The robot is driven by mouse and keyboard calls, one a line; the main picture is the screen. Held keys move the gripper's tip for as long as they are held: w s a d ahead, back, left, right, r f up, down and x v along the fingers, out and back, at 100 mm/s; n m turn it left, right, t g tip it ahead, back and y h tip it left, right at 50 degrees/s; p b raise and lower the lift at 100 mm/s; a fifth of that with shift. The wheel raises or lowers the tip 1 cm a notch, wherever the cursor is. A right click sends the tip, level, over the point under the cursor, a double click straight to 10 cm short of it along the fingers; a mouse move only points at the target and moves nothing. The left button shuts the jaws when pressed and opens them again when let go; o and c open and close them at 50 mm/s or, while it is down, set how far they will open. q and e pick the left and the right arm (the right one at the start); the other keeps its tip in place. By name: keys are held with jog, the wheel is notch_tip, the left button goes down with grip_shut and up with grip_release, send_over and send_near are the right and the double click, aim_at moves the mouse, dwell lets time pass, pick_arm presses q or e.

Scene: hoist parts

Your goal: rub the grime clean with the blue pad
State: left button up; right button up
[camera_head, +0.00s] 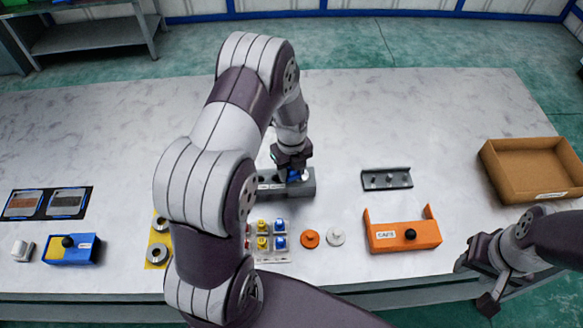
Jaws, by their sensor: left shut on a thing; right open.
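My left gripper (292,164) reaches over the middle of the table and points down. It is shut on a small blue thing (295,175), mostly hidden by the fingers; I cannot tell for sure that it is the blue pad. The blue thing is at or just above a grey block (306,187) with a white label; I cannot tell whether they touch. No grime can be made out, and my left arm hides part of the table. My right gripper (476,279) is open and empty at the front right edge.
An orange holder (387,237) and a grey rail (374,182) stand right of the block, a cardboard tray (490,165) further right. A clear tray (270,257) holds small yellow and blue parts. A blue-yellow box (84,254) lies left. The table's back is clear.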

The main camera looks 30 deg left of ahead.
pick_arm(q)
jog(key=shift+f+b, duration=0.3)
jog(key=shift+f, duration=0.15)
